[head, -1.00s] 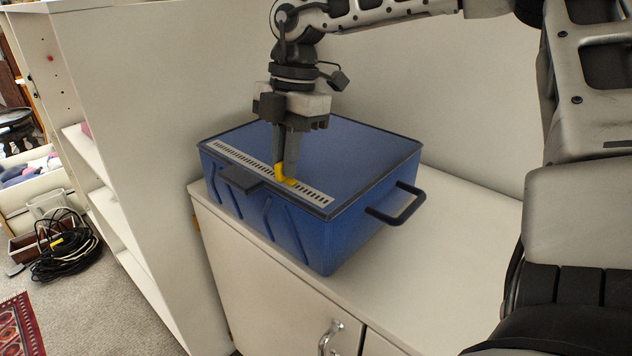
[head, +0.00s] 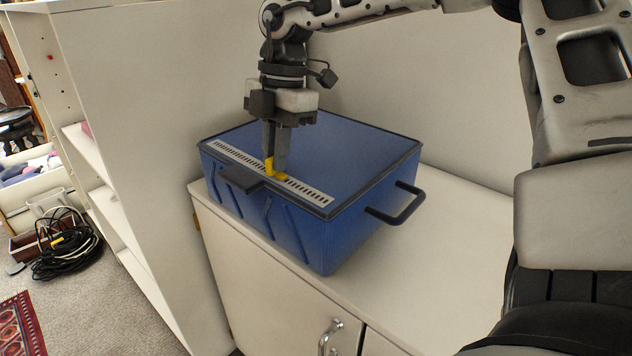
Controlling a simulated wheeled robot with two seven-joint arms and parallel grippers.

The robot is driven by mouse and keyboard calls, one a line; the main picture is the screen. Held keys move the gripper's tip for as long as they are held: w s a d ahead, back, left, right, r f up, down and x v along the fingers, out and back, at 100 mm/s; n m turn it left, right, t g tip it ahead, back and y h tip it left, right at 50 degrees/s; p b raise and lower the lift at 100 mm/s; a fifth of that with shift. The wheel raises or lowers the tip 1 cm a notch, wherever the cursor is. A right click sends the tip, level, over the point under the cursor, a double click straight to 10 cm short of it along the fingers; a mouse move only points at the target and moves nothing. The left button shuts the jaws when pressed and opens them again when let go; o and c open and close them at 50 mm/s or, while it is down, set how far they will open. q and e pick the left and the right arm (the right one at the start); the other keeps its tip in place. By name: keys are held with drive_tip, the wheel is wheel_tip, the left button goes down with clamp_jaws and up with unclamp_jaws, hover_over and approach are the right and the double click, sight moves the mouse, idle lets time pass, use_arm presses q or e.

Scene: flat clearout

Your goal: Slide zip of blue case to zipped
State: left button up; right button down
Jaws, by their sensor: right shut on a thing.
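The blue case (head: 345,150) stands closed on a white cabinet top. A pale toothed zip strip (head: 308,192) runs along the front edge of its lid. My right gripper (head: 275,168) points down at the strip and is shut on the yellow zip pull (head: 270,172). The pull sits around the middle of the strip, with strip visible on both sides of it. The fingers hide part of the pull. My left gripper is not in view.
The cabinet top (head: 455,215) is clear to the right of the case. A white shelf unit (head: 130,130) stands close on the left. A black side handle (head: 400,206) sticks out from the case's right side.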

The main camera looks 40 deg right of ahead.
drive_tip(key=shift+w+a+p, duration=0.1)
drive_tip(key=shift+w+p, duration=0.35)
drive_tip(key=shift+w, duration=1.4)
drive_tip(key=shift+w, duration=0.15)
drive_tip(key=shift+w+a+p, duration=0.15)
drive_tip(key=shift+w+p, duration=0.7)
drive_tip(key=shift+w, duration=1)
